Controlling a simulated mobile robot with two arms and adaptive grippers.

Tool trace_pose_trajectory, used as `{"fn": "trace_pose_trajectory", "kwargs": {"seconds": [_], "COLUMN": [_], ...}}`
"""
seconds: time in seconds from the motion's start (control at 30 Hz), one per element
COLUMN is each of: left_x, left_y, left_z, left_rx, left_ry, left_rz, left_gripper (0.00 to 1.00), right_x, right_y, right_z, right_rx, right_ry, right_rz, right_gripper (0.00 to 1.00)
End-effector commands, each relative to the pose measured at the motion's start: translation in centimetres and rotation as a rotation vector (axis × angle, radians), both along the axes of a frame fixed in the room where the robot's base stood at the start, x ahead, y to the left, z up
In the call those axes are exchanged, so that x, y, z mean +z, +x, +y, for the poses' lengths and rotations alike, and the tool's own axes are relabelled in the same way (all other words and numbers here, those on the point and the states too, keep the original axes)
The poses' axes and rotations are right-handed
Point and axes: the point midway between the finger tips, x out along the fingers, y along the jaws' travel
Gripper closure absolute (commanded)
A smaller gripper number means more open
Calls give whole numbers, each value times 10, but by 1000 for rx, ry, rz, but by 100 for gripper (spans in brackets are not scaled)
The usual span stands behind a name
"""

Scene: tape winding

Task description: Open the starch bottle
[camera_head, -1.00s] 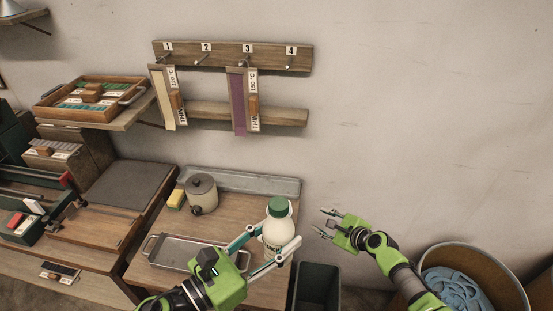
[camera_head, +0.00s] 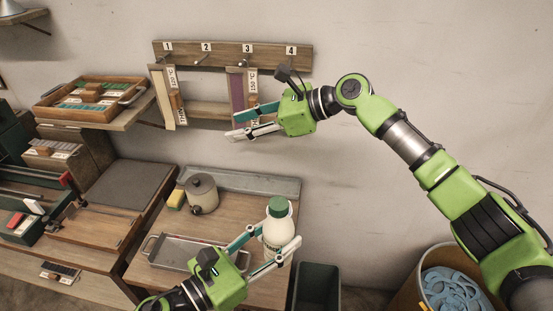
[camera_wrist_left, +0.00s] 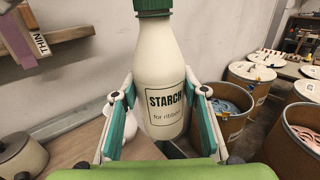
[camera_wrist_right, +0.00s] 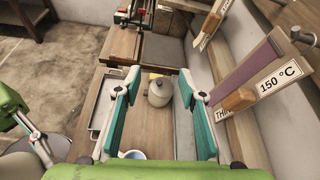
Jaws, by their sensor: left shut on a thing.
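The starch bottle (camera_head: 277,229) is white with a green cap (camera_head: 277,207) on its top. My left gripper (camera_head: 279,238) is shut on the bottle's body, one finger on each side, below the cap. My right gripper (camera_head: 236,126) is open and empty, up by the wall rack, above and to the left of the bottle. Its parted fingers show in the right wrist view (camera_wrist_right: 160,78). Whether the bottle touches the table is hidden.
A wall rack (camera_head: 228,55) with hanging strips is behind my right gripper. On the table are a lidded pot (camera_head: 202,194), a yellow sponge (camera_head: 176,199) and a metal tray (camera_head: 186,252). A dark bin (camera_head: 317,287) and a barrel (camera_head: 410,292) stand to the right.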

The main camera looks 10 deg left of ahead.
Motion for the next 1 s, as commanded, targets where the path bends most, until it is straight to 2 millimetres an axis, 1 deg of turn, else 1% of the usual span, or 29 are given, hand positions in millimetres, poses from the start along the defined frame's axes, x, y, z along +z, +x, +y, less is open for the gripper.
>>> {"fn": "trace_pose_trajectory", "kwargs": {"seconds": [0.03,0.07,0.1,0.17,0.2,0.27,0.3,0.37,0.4,0.5,0.6,0.7,0.8,0.87,1.0], "left_x": [1,1,1,1,1,1,1,1,1,1,1,1,1,1,1], "left_y": [0,0,0,0,0,0,0,0,0,0,0,0,0,0,0], "left_z": [0,0,0,0,0,0,0,0,0,0,0,0,0,0,0], "left_rx": [0,0,0,0,0,0,0,0,0,0,0,0,0,0,0], "left_ry": [-1,-1,-1,-1,-1,-1,-1,-1,-1,-1,-1,-1,-1,-1,-1], "left_rz": [-2,-2,-2,-2,-2,-2,-2,-2,-2,-2,-2,-2,-2,-2,-2], "left_gripper": [100,100,100,100,100,100,100,100,100,100,100,100,100,100,100], "right_x": [17,23,29,37,40,44,45,48,49,54,59,63,64,61,43], "right_y": [-21,-34,-51,-77,-93,-115,-127,-144,-154,-170,-181,-187,-189,-190,-190], "right_z": [8,12,14,14,12,4,-3,-16,-26,-53,-76,-91,-100,-102,-103], "right_rx": [64,101,147,208,243,284,304,325,333,332,313,297,287,282,283], "right_ry": [-56,-98,-157,-254,-325,-436,-514,-629,-707,-878,-1014,-1101,-1146,-1157,-1158], "right_rz": [-15,-19,-22,-25,-29,-32,-36,-40,-43,-48,-50,-51,-50,-49,-46], "right_gripper": [63,63,63,63,63,63,63,63,63,63,63,63,63,63,63]}}
